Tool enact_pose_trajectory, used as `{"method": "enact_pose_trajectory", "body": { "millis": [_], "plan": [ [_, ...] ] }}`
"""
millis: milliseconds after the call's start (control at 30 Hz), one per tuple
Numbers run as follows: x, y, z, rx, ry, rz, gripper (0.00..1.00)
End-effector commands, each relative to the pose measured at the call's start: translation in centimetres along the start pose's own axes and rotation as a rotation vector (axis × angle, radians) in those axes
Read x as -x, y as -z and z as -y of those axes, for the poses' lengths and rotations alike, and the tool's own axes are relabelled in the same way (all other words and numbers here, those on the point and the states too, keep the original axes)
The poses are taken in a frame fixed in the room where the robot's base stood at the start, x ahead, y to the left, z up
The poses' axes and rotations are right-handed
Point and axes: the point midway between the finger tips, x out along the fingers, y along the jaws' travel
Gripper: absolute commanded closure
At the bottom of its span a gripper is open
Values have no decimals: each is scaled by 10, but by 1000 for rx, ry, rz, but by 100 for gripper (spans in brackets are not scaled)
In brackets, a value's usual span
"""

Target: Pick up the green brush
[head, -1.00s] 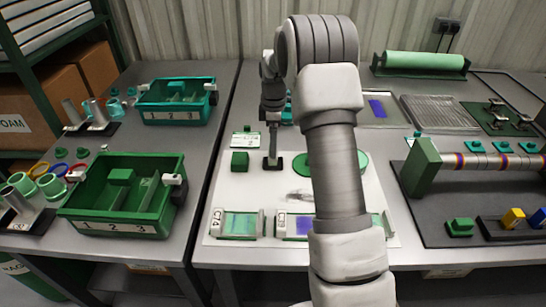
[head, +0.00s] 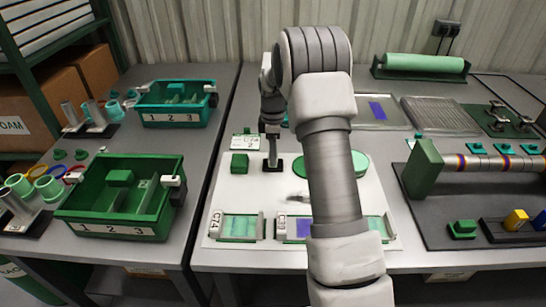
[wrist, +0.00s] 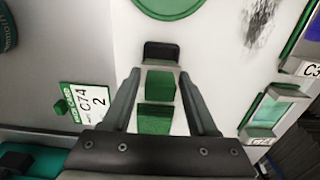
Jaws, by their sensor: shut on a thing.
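In the wrist view my gripper (wrist: 160,82) has its two fingers on either side of a green block, which I take for the green brush (wrist: 160,84). A dark, flat part (wrist: 161,51) shows just past the fingertips. A second green patch (wrist: 155,118) lies lower between the fingers; whether it belongs to the same thing is unclear. In the head view my gripper (head: 272,158) points down at the white mat, with a black foot at its tips; the brush cannot be made out there. A green cube (head: 240,162) stands just left of it.
A roller fixture (head: 420,165) stands at the right.

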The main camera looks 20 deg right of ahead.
Motion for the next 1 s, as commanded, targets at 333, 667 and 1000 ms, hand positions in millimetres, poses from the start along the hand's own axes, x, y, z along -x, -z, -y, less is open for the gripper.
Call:
{"method": "enact_pose_trajectory", "body": {
  "millis": [333, 667, 1000],
  "plan": [
    [8, 0, 0, 0, -1, 0, 100],
    [53, -15, 4, -5, -2, -1, 100],
    [92, -79, 27, -3, -2, 0, 100]
  ]
}}
